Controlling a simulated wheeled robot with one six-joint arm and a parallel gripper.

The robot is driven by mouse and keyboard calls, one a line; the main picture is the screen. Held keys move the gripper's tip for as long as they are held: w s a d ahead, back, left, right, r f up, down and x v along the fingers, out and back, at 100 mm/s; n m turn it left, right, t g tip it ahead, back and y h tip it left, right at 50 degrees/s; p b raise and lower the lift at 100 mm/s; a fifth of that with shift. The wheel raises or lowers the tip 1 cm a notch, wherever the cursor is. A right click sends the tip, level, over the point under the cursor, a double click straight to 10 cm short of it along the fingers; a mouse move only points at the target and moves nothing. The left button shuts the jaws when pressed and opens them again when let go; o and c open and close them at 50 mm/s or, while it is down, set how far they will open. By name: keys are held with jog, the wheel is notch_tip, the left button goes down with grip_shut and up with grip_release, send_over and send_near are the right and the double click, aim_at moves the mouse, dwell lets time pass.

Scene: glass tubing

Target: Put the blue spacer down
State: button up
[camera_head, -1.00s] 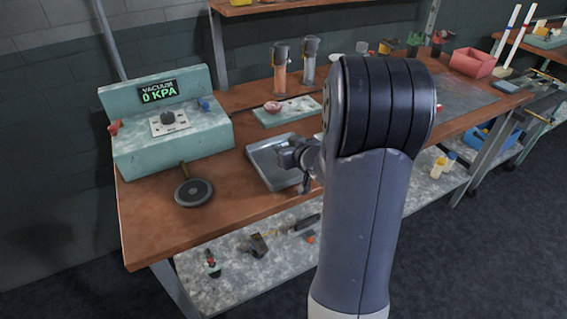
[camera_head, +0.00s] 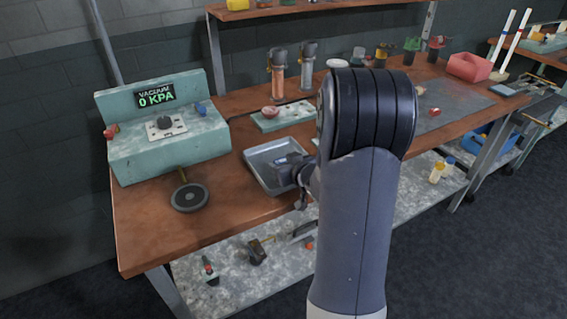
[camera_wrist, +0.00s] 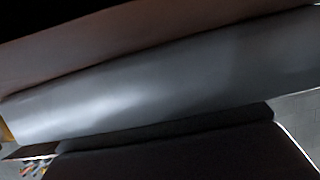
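No blue spacer can be made out in either view. My gripper (camera_head: 301,202) shows small and dark at the near right edge of the grey metal tray (camera_head: 256,174) on the wooden bench. My wrist covers part of the tray's right side, and my arm hides the bench behind it. The fingers are too small and too covered to tell whether they are open or hold anything. The wrist view is filled by a close, blurred grey surface and dark shapes, and shows no fingertips and no spacer.
A teal vacuum box (camera_head: 168,152) reading 0 KPA stands at the left, with a round black pad (camera_head: 190,197) before it. Two tube-like holders stand behind a teal plate (camera_head: 283,117). A red bin (camera_head: 469,67) is far right.

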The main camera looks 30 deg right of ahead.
jog(key=shift+r, duration=0.25)
jog(key=p+v, duration=0.1)
jog(key=v, duration=1.1)
jog(key=shift+p, duration=0.4)
jog(key=shift+d, duration=0.1)
dwell(0.5)
